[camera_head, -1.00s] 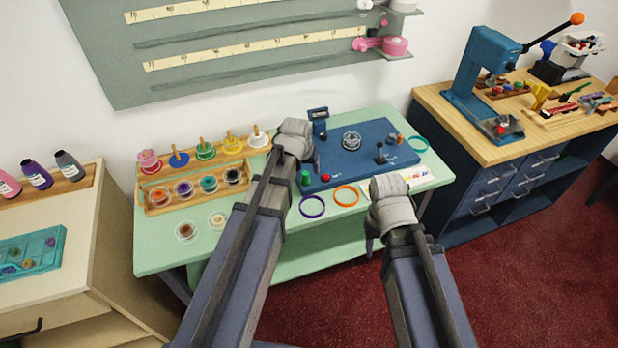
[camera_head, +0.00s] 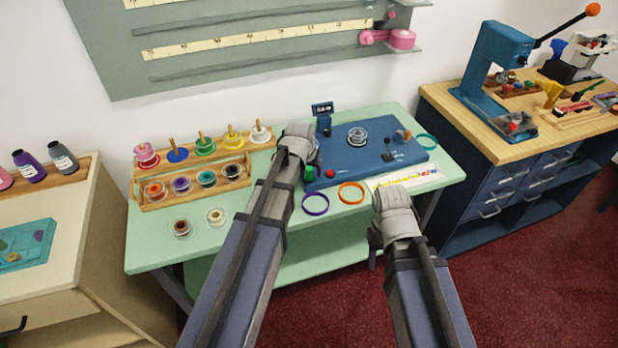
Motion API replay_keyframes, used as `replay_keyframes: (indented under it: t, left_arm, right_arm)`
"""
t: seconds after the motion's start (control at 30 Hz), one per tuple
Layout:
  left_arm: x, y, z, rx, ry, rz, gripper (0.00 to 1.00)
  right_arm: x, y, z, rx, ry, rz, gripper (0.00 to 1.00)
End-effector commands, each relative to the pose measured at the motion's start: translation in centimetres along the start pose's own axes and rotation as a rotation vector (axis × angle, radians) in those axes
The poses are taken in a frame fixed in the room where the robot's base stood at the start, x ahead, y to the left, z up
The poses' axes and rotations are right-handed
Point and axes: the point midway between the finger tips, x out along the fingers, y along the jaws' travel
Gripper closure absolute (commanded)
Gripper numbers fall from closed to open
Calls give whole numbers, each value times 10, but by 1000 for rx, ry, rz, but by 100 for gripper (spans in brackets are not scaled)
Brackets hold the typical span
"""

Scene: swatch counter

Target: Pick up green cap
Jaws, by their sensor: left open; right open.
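A small green cylinder (camera_head: 309,173), which looks like the green cap, stands upright at the left front part of the blue board (camera_head: 350,165). My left gripper (camera_head: 312,163) is over the board's left edge, just behind and above the cap in the picture, and my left arm passes close to the cap's left side. I cannot tell whether they touch. Its fingers are mostly hidden by the wrist; it is open and holds nothing visible. My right gripper (camera_head: 376,240) is open and empty at the table's front edge, right of the orange ring.
A red knob (camera_head: 329,174) is right beside the cap. A purple ring (camera_head: 315,204) and an orange ring (camera_head: 351,193) lie in front. A clear dish (camera_head: 357,136) and a black joystick (camera_head: 387,152) are on the board. A wooden rack (camera_head: 190,183) of pots stands left.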

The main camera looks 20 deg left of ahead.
Motion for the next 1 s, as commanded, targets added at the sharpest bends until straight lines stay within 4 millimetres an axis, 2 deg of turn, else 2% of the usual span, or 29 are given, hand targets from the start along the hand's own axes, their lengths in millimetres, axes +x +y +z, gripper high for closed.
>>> replay_keyframes:
  t: [0.17, 0.73, 1.0]
  left_arm:
    - [-1, 0, 0, 0, 0, 0, 35]
    - [-1, 0, 0, 0, 0, 0, 99]
    - [-1, 0, 0, 0, 0, 0, 100]
  right_arm:
    - [-1, 0, 0, 0, 0, 0, 50]
    - [-1, 0, 0, 0, 0, 0, 50]
    - [-1, 0, 0, 0, 0, 0, 50]
